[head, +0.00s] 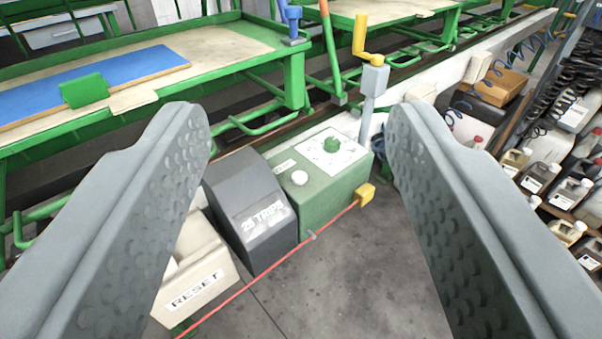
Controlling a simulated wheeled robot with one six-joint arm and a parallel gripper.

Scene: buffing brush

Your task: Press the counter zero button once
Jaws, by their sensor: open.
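My gripper (298,125) is open and empty, its two grey dimpled fingers wide apart on either side of the picture. Between and beyond them stands a row of boxes. A cream box labelled "RESET" (196,290) is at the lower left, its left part hidden behind the left finger. A dark grey counter box (250,215) with white lettering like "25 TRIPS" stands right of it.
A red rod (270,271) runs along the front of the boxes to a yellow block (365,194). A yellow crank handle (361,40) rises behind the green box. A green-framed bench with a blue board (120,82) is at upper left. Jugs (540,177) crowd the right; grey floor is clear in front.

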